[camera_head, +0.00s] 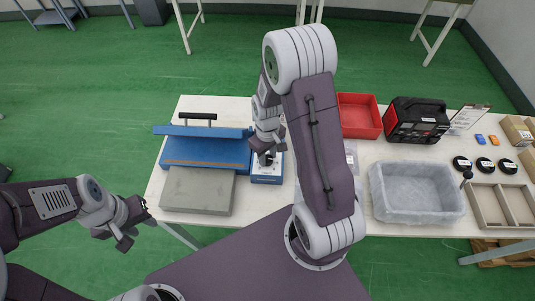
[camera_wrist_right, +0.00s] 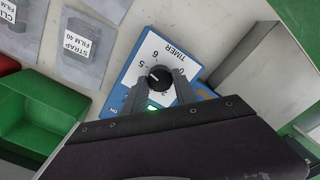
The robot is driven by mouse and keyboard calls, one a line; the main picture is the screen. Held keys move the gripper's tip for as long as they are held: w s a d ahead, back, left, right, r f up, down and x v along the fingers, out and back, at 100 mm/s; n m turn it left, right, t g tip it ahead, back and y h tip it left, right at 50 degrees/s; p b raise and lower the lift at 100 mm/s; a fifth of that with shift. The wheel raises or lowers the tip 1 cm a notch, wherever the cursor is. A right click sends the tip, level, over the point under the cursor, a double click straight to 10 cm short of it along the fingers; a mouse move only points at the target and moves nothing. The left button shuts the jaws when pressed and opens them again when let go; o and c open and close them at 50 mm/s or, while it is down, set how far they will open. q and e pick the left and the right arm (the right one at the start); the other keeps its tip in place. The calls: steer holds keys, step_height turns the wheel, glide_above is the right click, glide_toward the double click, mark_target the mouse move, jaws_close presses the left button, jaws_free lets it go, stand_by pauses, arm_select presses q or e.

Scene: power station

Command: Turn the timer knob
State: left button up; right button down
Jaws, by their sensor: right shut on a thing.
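The timer box is blue with a white face (camera_head: 268,178) and stands on the table beside the sealing machine. In the right wrist view its dial face (camera_wrist_right: 150,50) shows the word TIMER and numbers. The round black timer knob (camera_wrist_right: 159,77) has a white pointer mark and sits between the two fingertips. My right gripper (camera_wrist_right: 160,90) is shut on the knob from both sides; in the head view (camera_head: 266,156) it reaches down over the box and hides most of the knob. My left gripper (camera_head: 136,222) is open and empty, off the table's front left edge.
A blue and grey sealing machine (camera_head: 208,152) stands left of the box. A red bin (camera_head: 358,116), a black and red charger (camera_head: 415,120), a translucent grey tub (camera_head: 415,192) and a divided tray (camera_head: 490,207) are to the right. Labelled film bags (camera_wrist_right: 74,48) lie near the box.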

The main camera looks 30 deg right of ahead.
mark_target(267, 158)
steer(key=shift+w+n, duration=0.1)
steer(key=shift+n, duration=0.7)
steer(key=c, duration=1)
jaws_free()
steer(key=shift+o, duration=0.2)
step_height(267, 158, up, 9)
steer(key=shift+p, duration=0.45)
